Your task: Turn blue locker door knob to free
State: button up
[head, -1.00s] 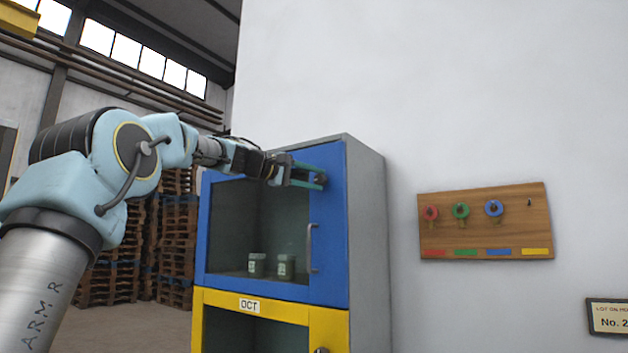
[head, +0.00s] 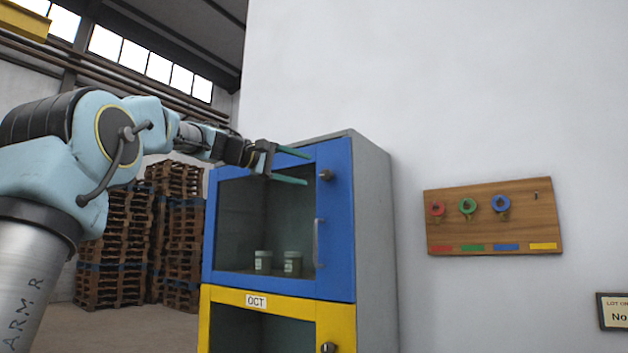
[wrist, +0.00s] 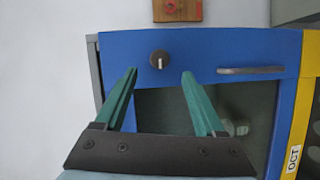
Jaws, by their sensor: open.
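The blue locker door (head: 338,272) is closed, with a glass pane and a grey bar handle (head: 318,243). Its dark round knob (head: 325,175) sits on the blue frame above the handle. In the wrist view the knob (wrist: 159,59) shows a pale line on its face and lies ahead of the fingertips, between their lines. My gripper (head: 308,168) is open and empty, its green fingers apart and left of the knob, clear of it. The gripper also shows in the wrist view (wrist: 160,72).
Below is a yellow locker door (head: 308,312) labelled OCT, with its own knob (head: 328,348). Two jars (head: 292,263) stand behind the blue door's glass. A wooden board (head: 490,222) with coloured tags hangs on the white wall at right. Pallets (head: 170,235) are stacked at left.

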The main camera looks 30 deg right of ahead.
jog(key=shift+s+a+r+b, duration=0.15)
jog(key=shift+a+b, duration=0.1)
jog(key=shift+a, duration=0.8)
jog(key=shift+s+a+r+b, duration=0.1)
jog(key=shift+a+b, duration=0.1)
jog(key=shift+a, duration=0.85)
jog(key=shift+f, duration=0.1)
jog(key=w+a+f+n+t+y+p, duration=0.1)
jog(key=a+f+y, duration=0.25)
jog(key=f, duration=0.65)
jog(key=w+a+f+n+y, duration=0.1)
jog(key=a+f+y, duration=0.25)
jog(key=f, duration=0.65)
jog(key=w+a+f+t+y+p, duration=0.15)
jog(key=a+f, duration=0.25)
jog(key=f, duration=0.7)
jog(key=s+a+f+m+g+y+p, duration=0.2)
jog(key=s+a+f+y, duration=0.6)
jog(key=s+a+f, duration=1.4)
jog(key=shift+s+a+f+m+g, duration=0.15)
jog(key=shift+f+m+g, duration=0.3)
jog(key=shift+f+m, duration=0.2)
